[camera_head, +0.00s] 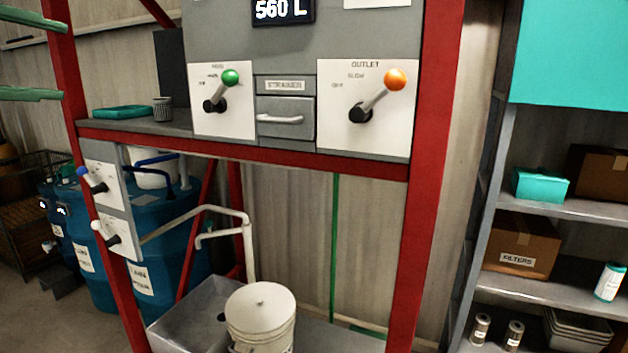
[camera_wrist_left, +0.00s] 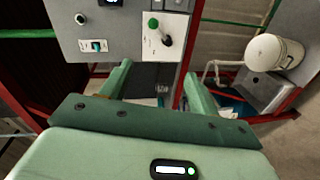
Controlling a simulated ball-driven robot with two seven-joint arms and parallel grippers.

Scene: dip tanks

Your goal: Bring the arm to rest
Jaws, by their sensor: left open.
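My left gripper (camera_head: 62,60) comes in at the upper left edge of the head view, its two green fingers apart and pointing right. In the left wrist view the gripper (camera_wrist_left: 157,78) is open and empty, with the red frame and grey panel beyond the fingers. In the head view it is left of the grey panel, apart from the green-knobbed lever (camera_head: 229,78) and the orange-knobbed outlet lever (camera_head: 394,80). My right gripper is in neither view.
A red upright (camera_head: 66,75) stands close to the left fingers. The strainer drawer (camera_head: 285,118) is shut. Below are a white lidded bucket (camera_head: 260,310), white pipe (camera_head: 225,211) and blue tanks (camera_head: 180,245). Shelves with boxes (camera_head: 521,245) stand at the right.

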